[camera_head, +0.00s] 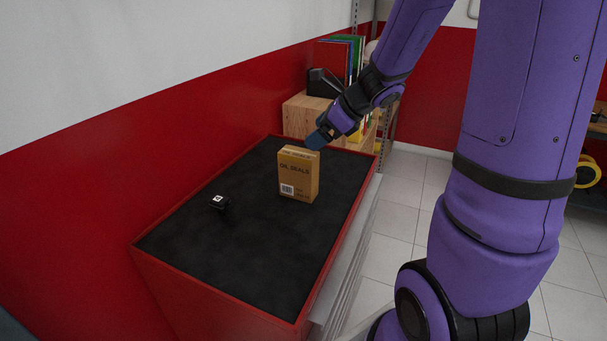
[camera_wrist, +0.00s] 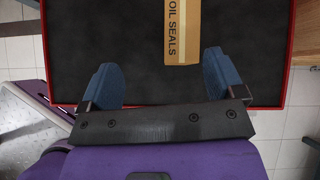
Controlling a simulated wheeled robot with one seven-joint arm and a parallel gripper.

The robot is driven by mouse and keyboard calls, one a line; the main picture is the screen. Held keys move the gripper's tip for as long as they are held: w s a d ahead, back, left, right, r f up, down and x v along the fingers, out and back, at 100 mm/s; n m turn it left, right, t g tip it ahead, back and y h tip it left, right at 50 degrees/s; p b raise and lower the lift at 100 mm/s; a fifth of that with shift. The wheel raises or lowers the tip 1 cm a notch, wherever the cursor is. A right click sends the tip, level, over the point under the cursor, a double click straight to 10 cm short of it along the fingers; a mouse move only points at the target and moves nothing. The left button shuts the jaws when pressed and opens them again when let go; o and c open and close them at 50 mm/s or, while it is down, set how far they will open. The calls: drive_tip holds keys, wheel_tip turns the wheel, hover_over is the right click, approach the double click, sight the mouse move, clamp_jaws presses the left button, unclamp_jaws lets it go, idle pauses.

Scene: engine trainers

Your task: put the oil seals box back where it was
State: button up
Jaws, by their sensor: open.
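The oil seals box (camera_head: 298,176) is a tan carton with dark lettering and a white label. It stands upright on the black mat top (camera_head: 205,248) of a red cabinet, and in the wrist view the box (camera_wrist: 182,32) shows at the top, cut off by the frame edge. My gripper (camera_head: 316,140) is just beyond the box's top right edge in the head view. In the wrist view my gripper (camera_wrist: 162,82) has its blue fingers spread wide with nothing between them. The box lies ahead of the fingertips, nearer the right finger, and seems apart from both.
A small black object with a white mark (camera_head: 219,203) sits on the mat left of the box. A wooden shelf unit (camera_head: 300,115) with binders (camera_head: 340,58) and a black item stands behind the cabinet. The mat's front part is clear. A red wall borders the left side.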

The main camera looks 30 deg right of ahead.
sight(299, 152)
drive_tip(key=w+f+m, duration=0.1)
drive_tip(key=w+f, duration=0.1)
drive_tip(key=w+f+m, duration=0.1)
drive_tip(key=w+f, duration=0.1)
drive_tip(key=f, duration=0.1)
drive_tip(key=shift+w+f, duration=0.15)
drive_tip(key=shift+f, duration=0.15)
drive_tip(key=shift+d+x, duration=0.15)
drive_tip(key=shift+x, duration=1.1)
drive_tip(key=shift+d+x, duration=0.2)
drive_tip(key=shift+x, duration=1.05)
drive_tip(key=shift+w, duration=0.2)
drive_tip(key=shift+c, duration=0.2)
drive_tip(key=shift+a, duration=0.1)
drive_tip(key=c, duration=1.5)
